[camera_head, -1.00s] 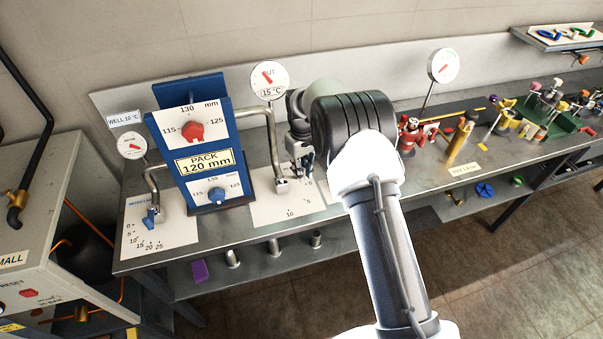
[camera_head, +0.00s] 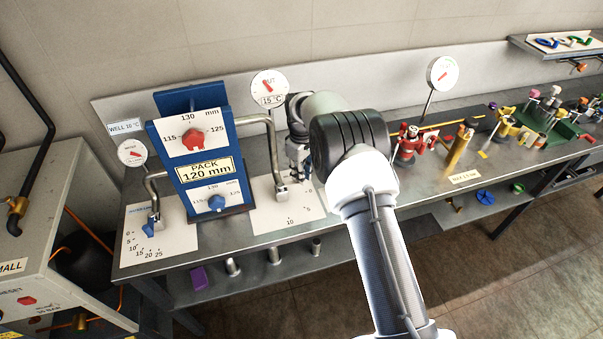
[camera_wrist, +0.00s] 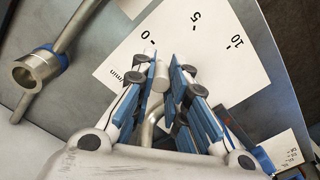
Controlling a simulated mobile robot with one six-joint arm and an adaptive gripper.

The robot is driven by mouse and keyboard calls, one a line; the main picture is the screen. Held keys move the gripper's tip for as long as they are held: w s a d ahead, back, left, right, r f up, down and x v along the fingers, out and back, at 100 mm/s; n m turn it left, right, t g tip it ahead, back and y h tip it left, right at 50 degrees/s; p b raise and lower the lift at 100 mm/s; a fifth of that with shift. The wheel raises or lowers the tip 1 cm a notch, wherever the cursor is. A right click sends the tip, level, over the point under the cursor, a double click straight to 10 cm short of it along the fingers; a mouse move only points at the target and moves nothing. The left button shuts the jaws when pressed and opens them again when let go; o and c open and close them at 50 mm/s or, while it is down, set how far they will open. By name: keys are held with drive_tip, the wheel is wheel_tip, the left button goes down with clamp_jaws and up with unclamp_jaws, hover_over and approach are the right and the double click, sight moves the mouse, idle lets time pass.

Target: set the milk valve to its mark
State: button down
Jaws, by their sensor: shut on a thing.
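The milk valve sits at the foot of the bent metal pipe (camera_head: 272,150), beside a white scale card (camera_head: 287,216). The card also shows in the wrist view (camera_wrist: 195,42), with marks 0, 5 and 10. My gripper (camera_head: 298,172) is low over the card, right of the pipe. In the wrist view my gripper (camera_wrist: 164,68) is shut on a slim silver lever (camera_wrist: 160,82), near the 0 end of the scale. The fingers hide most of the lever, so its exact reading cannot be told. A round dial marked OUT (camera_head: 269,88) stands above, over a 15 °C label.
A blue panel (camera_head: 200,150) reading PACK 120 mm stands left of the pipe. Further left is a blue-handled valve (camera_head: 148,229) with its own scale. Red and brass fittings (camera_head: 408,145) stand right of my arm. A metal tube end (camera_wrist: 38,70) shows in the wrist view.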

drive_tip(key=c, duration=1.5)
unclamp_jaws()
drive_tip(key=shift+c, duration=0.2)
wheel_tip(320, 180, up, 12)
drive_tip(key=shift+w, duration=0.1)
drive_tip(key=s+d+r+m+t+b, duration=0.15)
drive_tip(key=s+d+r, duration=0.25)
drive_tip(key=s+r, duration=0.45)
drive_tip(key=s+d+r+m+t, duration=0.1)
drive_tip(key=s+d+r+m, duration=0.25)
drive_tip(key=s+r, duration=0.5)
drive_tip(key=s+d+f+m+t, duration=0.1)
drive_tip(key=s+d+m, duration=0.1)
drive_tip(key=s, duration=1)
drive_tip(key=s+d+f+m+t, duration=0.1)
drive_tip(key=s+d+m, duration=0.2)
drive_tip(key=s, duration=0.9)
drive_tip(key=shift+d+f+b, duration=0.35)
drive_tip(key=shift+f+b, duration=0.05)
